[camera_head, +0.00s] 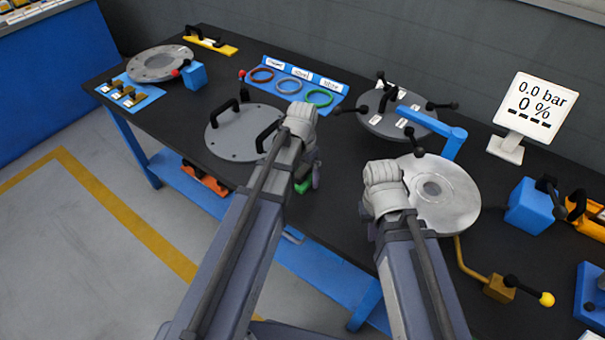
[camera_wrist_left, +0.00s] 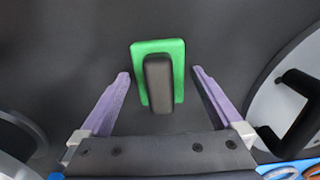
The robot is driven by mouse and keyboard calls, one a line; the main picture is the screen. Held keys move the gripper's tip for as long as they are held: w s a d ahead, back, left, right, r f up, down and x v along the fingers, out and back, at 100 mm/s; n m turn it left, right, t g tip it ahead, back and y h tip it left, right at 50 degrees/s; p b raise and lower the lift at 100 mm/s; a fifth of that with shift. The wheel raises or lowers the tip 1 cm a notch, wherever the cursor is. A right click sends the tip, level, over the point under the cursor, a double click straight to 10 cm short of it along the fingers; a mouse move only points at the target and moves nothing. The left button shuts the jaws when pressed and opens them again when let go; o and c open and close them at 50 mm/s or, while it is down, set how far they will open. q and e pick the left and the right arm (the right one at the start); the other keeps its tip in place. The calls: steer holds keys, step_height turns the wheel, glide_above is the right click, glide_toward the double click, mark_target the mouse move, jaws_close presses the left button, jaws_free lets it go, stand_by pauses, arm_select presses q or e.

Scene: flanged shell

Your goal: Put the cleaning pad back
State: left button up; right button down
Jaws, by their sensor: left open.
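The cleaning pad is a green rectangular pad with a dark grey grip bar on top. In the left wrist view the pad (camera_wrist_left: 176,48) lies on the black table, centred between my left fingers. My left gripper (camera_wrist_left: 160,78) is open, with a gap on each side of the pad. In the head view a bit of the green pad (camera_head: 303,187) shows beside my left gripper (camera_head: 306,178), and the rest is hidden by my arm. My right wrist (camera_head: 383,188) is over the table beside a metal disc, its fingers hidden.
The grey lid with two black handles (camera_head: 228,138) lies left of my left gripper. The flanged metal disc (camera_head: 450,199) is by my right wrist. Coloured rings (camera_head: 289,86) sit on a blue tray (camera_head: 330,79) behind. A display (camera_head: 537,104) reads 0.0 bar, 0 %.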

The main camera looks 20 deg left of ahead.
mark_target(302, 171)
arm_select(q)
step_height(302, 171, up, 12)
steer(key=p, duration=1.2)
steer(key=s+d+y, duration=0.1)
steer(key=s+d, duration=0.9)
steer(key=s, duration=0.4)
steer(key=shift+s+d+r, duration=0.2)
steer(key=shift+d, duration=0.05)
